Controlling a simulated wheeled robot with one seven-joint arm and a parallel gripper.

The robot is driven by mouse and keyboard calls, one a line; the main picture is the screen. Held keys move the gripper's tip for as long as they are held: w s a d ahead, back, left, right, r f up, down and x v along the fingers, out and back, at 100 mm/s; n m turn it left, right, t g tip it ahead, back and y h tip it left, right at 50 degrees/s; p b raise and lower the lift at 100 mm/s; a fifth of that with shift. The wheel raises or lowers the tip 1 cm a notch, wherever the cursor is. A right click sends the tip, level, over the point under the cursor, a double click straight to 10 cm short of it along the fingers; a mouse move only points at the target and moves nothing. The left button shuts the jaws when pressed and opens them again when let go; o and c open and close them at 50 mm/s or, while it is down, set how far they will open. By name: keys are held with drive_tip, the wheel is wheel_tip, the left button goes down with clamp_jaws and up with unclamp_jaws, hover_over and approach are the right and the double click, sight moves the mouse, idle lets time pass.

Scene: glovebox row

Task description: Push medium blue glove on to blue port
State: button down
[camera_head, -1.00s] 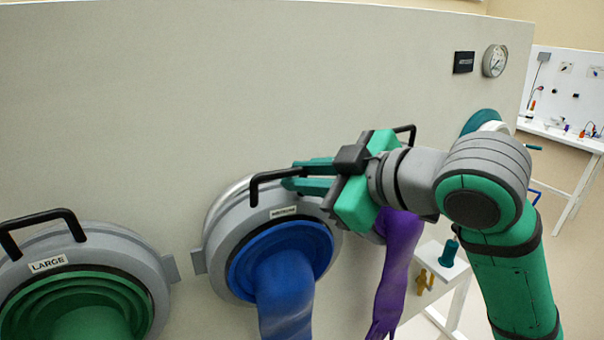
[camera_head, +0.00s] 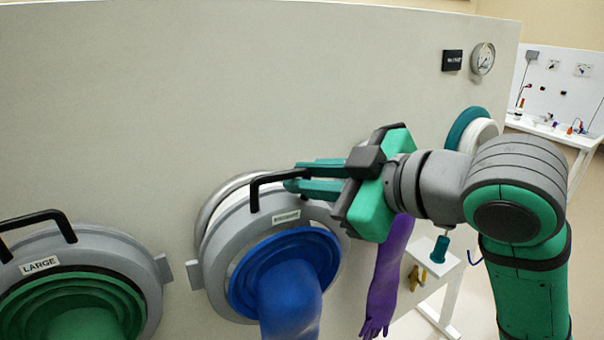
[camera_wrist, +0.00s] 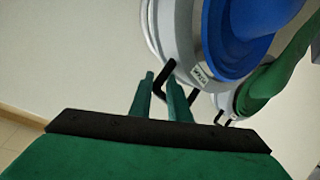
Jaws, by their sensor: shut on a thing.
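The medium blue glove (camera_head: 290,295) hangs from a grey ring (camera_head: 235,265) with a small label and a black handle (camera_head: 268,178). It also shows in the wrist view as a blue glove (camera_wrist: 235,40) in its grey ring. Behind the ring is the silver rim of a port (camera_head: 212,205), with the ring standing a little off it at upper left. No blue on this port is visible. My gripper (camera_head: 292,175) is shut on the handle near its right end; in the wrist view its fingertips (camera_wrist: 162,82) are on either side of the handle.
A green glove ring marked LARGE (camera_head: 75,285) is mounted at left. A purple glove (camera_head: 388,275) hangs behind my gripper at right. Farther right are a teal and white port (camera_head: 470,128), a small white table (camera_head: 435,275) and a bench (camera_head: 555,130).

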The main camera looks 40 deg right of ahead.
drive_tip(key=shift+s+a+r, duration=0.1)
drive_tip(key=shift+s, duration=0.55)
drive_tip(key=shift+s+r, duration=0.15)
drive_tip(key=shift+s, duration=1.55)
